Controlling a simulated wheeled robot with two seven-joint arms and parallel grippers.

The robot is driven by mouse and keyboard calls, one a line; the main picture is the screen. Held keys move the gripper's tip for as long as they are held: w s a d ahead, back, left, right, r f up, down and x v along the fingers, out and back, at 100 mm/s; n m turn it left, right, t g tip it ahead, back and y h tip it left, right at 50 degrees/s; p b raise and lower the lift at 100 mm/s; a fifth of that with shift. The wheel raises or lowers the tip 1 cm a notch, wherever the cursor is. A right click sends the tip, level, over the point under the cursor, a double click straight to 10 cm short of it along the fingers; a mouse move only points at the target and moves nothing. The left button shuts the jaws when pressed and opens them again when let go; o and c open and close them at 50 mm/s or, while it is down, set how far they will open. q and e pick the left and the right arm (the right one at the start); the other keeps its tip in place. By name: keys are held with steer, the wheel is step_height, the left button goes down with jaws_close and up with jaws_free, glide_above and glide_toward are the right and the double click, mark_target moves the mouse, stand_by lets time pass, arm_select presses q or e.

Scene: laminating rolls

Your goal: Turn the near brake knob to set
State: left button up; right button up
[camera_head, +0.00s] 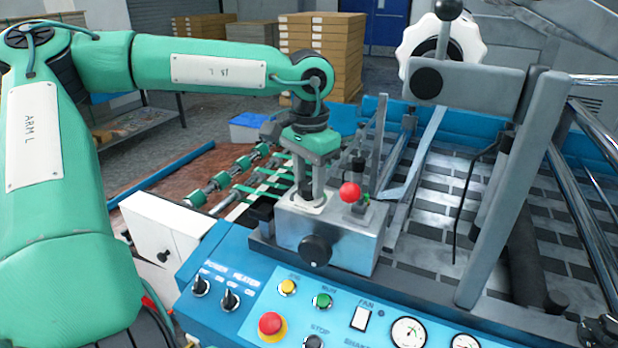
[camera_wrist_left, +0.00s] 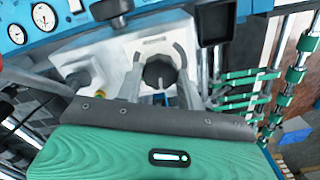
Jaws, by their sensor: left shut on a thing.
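My left gripper (camera_head: 311,194) points straight down onto the top of a grey metal box. In the left wrist view its two fingers (camera_wrist_left: 160,88) stand on either side of a black knob (camera_wrist_left: 159,70), the brake knob, and are shut on it. The knob sits on a pale plate with dark curved marks around it. The exact setting cannot be read. In the head view the fingers mostly hide this knob. My right gripper is not in view.
The metal box (camera_head: 345,245) has another black knob (camera_head: 316,250) on its front and a red ball lever (camera_head: 349,193) beside my gripper. A blue control panel (camera_head: 260,325) lies in front. Rollers with green bands (camera_head: 230,180) lie left; a grey upright (camera_head: 515,190) stands right.

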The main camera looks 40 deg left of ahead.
mark_target(309, 184)
arm_select(q)
steer(key=o, duration=1)
steer(key=shift+r, duration=0.25)
step_height(309, 184, up, 7)
steer(key=shift+f, duration=0.2)
step_height(309, 184, up, 7)
steer(key=shift+f, duration=0.15)
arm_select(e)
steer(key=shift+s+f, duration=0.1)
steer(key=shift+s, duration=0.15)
